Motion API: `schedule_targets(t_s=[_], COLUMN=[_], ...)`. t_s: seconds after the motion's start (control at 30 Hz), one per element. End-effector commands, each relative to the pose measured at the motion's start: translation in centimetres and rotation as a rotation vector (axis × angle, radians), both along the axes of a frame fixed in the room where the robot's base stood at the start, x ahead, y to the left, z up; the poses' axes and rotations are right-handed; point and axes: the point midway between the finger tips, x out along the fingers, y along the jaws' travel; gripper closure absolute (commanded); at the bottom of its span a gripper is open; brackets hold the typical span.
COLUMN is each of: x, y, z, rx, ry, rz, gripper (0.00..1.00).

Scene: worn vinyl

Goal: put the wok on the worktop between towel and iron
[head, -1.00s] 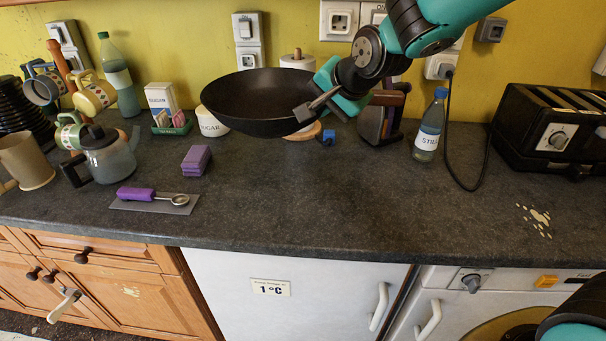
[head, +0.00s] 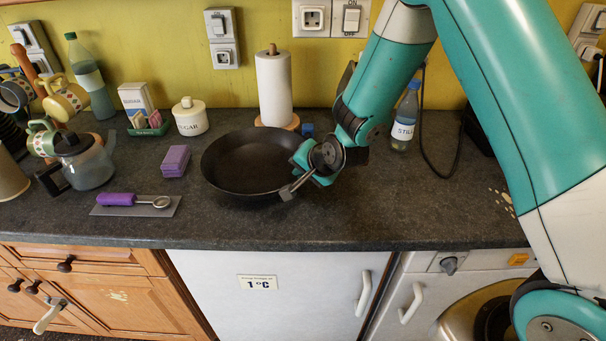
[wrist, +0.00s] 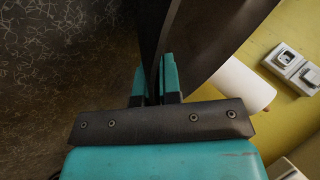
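The black wok (head: 250,165) is upright and roughly level over the worktop (head: 330,215), in front of the paper towel roll (head: 274,88). I cannot tell if its base touches the worktop. My gripper (head: 291,187) is at the wok's right side, its fingers shut on the wok's edge. In the wrist view my gripper (wrist: 156,82) has the wok's dark wall (wrist: 205,40) between its fingers. A purple folded block, perhaps the towel (head: 174,161), lies left of the wok. I cannot clearly make out an iron; my arm hides the area behind it.
A sugar pot (head: 190,116) stands behind left of the wok. A glass kettle (head: 86,162) is further left. A water bottle (head: 405,118) stands behind right. The worktop is clear at front right.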

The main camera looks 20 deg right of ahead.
Motion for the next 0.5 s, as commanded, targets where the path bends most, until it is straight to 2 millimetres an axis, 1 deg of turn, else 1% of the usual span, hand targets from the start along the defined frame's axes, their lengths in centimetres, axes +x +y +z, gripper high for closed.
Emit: schedule_targets(t_s=[0.1, 0.17, 0.5], x=[0.1, 0.1, 0.2], y=[0.1, 0.1, 0.1], z=[-1.2, -1.5, -1.8], rx=[0.004, 0.004, 0.004], ry=[-0.004, -0.005, -0.007], rz=[-0.001, -0.001, -0.001], gripper=[1.00, 1.00, 1.00])
